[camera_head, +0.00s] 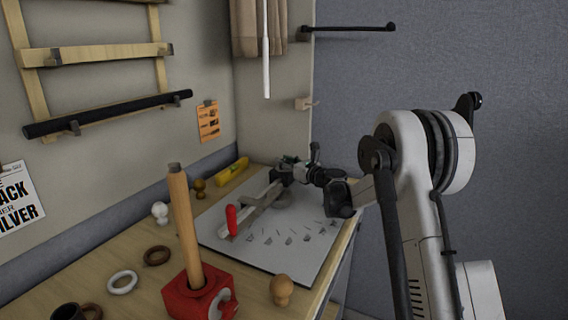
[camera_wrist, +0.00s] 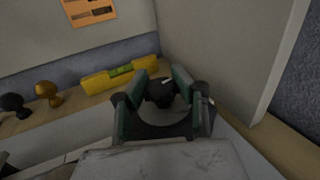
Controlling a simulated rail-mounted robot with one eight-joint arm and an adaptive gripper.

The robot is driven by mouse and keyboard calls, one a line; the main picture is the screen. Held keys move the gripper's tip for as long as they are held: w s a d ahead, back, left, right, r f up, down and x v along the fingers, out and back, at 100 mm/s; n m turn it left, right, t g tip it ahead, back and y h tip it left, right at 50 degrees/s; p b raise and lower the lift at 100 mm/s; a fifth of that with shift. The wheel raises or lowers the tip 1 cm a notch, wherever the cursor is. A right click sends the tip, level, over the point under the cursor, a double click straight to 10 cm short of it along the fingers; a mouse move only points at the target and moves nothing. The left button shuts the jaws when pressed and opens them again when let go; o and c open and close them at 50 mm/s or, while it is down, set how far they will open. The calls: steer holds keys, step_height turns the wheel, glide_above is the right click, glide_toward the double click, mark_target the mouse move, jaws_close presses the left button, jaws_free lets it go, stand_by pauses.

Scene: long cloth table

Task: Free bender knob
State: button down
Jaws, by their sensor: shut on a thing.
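The bender is a grey metal tool with a long bar (camera_head: 262,198) and a red-handled lever (camera_head: 231,220); it stands on a white board (camera_head: 290,248) in the head view. My gripper (camera_head: 292,164) is at the bender's far end. In the wrist view, the green-edged fingers of my gripper (camera_wrist: 162,88) are closed around a dark round knob (camera_wrist: 160,93). The fingers hide the knob's sides, and its base is out of sight. In the head view my gripper and wrist cover the knob.
A yellow level (camera_head: 232,170) lies by the wall, and it also shows in the wrist view (camera_wrist: 104,80). A red block (camera_head: 177,298) holds an upright wooden rod (camera_head: 184,220) in front.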

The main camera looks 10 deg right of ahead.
mark_target(284, 160)
steer(key=n+g+y, duration=0.5)
steer(key=g+y, duration=0.1)
steer(key=shift+n, duration=0.3)
steer(key=shift+n+g+y+p, duration=0.2)
steer(key=shift+n+g+y, duration=0.45)
steer(key=shift+n+g, duration=0.65)
steer(key=shift+n+g+y+p, duration=0.15)
steer(key=shift+n+g+y, duration=0.6)
steer(key=shift+g, duration=1.05)
steer(key=shift+n+g, duration=0.45)
steer(key=shift+g, duration=0.15)
steer(key=c, duration=1.3)
jaws_free()
step_height(284, 160, up, 10)
